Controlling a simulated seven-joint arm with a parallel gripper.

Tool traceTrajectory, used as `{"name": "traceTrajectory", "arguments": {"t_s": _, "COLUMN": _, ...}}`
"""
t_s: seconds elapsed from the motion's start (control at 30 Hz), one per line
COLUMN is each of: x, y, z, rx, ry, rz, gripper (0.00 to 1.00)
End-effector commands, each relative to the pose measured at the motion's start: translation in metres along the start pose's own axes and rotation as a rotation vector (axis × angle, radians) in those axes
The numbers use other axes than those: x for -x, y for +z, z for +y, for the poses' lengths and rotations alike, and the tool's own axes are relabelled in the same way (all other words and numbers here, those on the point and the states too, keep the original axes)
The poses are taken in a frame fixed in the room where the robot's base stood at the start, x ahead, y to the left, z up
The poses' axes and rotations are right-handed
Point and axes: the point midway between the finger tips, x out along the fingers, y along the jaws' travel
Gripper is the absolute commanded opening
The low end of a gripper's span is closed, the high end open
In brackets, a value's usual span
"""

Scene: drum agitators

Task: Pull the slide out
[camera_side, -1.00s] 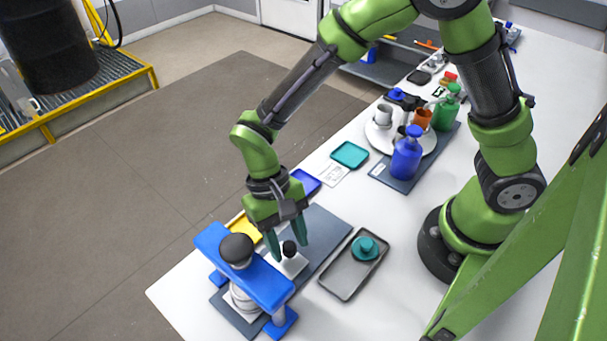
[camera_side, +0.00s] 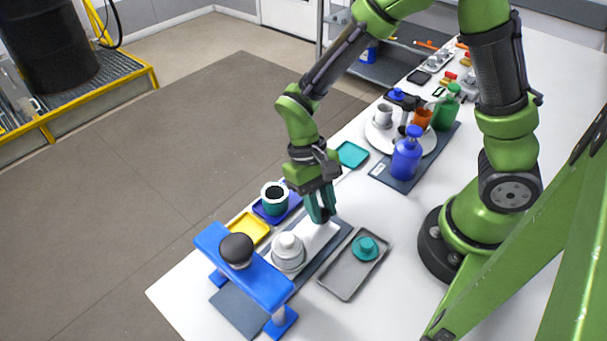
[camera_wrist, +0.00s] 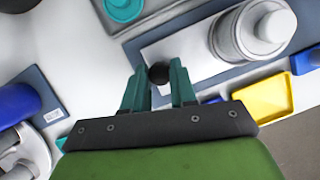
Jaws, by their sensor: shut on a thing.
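The white slide (camera_side: 317,237) lies flat on a dark blue-grey base (camera_side: 238,310) and reaches out to the right of the blue bridge (camera_side: 262,288). A pale grey stepped cylinder (camera_side: 288,252) stands upright on the slide's near end, beside the bridge and clear of its crossbar. My gripper (camera_side: 320,214) is over the slide's far end with its teal fingers pointing down. In the wrist view the fingers close around the slide's black knob (camera_wrist: 158,74). The slide (camera_wrist: 190,52) and cylinder (camera_wrist: 248,32) also show there. The knob is mostly hidden by the fingers in the side view.
A black dome (camera_side: 236,250) tops the bridge. A grey tray (camera_side: 344,286) with a teal part (camera_side: 365,248) lies to the right. A yellow tray (camera_side: 247,229) and a blue tray holding a dark-topped cup (camera_side: 274,196) are at left. Bottles stand farther back.

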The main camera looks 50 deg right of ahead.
Motion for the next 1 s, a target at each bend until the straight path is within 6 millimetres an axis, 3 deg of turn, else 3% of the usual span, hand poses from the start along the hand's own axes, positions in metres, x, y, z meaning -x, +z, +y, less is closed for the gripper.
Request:
{"name": "traceTrajectory", "arguments": {"t_s": 0.13, "x": 0.003, "y": -0.004, "z": 0.015, "rx": -0.002, "ry": -0.003, "rz": 0.003, "gripper": 0.00}}
{"name": "traceTrajectory", "arguments": {"t_s": 0.43, "x": 0.003, "y": -0.005, "z": 0.020, "rx": -0.004, "ry": 0.001, "rz": 0.004, "gripper": 0.00}}
{"name": "traceTrajectory", "arguments": {"t_s": 0.47, "x": 0.003, "y": -0.005, "z": 0.020, "rx": -0.004, "ry": 0.001, "rz": 0.004, "gripper": 0.30}}
{"name": "traceTrajectory", "arguments": {"t_s": 0.6, "x": 0.003, "y": -0.005, "z": 0.019, "rx": -0.003, "ry": 0.000, "rz": 0.004, "gripper": 0.51}}
{"name": "traceTrajectory", "arguments": {"t_s": 1.0, "x": 0.009, "y": -0.005, "z": 0.017, "rx": 0.000, "ry": -0.003, "rz": 0.003, "gripper": 0.52}}
